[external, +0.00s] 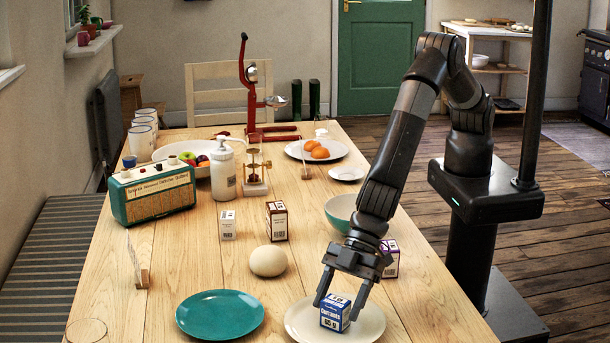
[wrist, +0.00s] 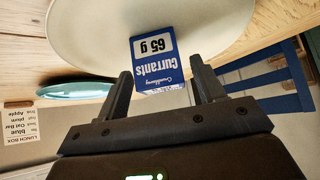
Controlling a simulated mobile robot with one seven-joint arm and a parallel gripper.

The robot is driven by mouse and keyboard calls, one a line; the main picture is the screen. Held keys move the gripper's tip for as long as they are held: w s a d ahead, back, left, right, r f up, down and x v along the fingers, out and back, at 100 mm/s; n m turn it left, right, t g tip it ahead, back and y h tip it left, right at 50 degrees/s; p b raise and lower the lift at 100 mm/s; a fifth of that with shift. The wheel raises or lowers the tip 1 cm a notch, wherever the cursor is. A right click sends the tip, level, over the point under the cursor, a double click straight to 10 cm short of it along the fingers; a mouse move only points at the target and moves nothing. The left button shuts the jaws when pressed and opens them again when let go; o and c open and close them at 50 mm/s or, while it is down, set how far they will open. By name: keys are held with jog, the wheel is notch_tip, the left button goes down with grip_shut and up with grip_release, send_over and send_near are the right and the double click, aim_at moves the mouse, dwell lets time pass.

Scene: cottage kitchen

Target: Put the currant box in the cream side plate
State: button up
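The currant box (external: 335,312), blue and white, stands on the cream side plate (external: 372,325) at the front of the table. In the wrist view the box (wrist: 158,62) shows its "Currants" label upside down, with the pale plate (wrist: 85,40) behind it. My gripper (external: 337,308) reaches down over the plate with one finger on each side of the box. In the wrist view the fingers (wrist: 162,78) are spread; a narrow gap shows at the box's right side, and the left finger lies against or very near its edge. The box's underside is hidden.
A teal plate (external: 220,314) lies left of the cream plate. An egg-shaped object (external: 268,261), a purple box (external: 390,258), a brown box (external: 277,220) and a green bowl (external: 341,210) stand behind. A radio (external: 152,196) is farther left. The right front tabletop is clear.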

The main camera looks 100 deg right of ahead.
jog(key=shift+o, duration=0.2)
jog(key=shift+r, duration=0.2)
jog(key=v, duration=1.2)
jog(key=shift+f, duration=0.1)
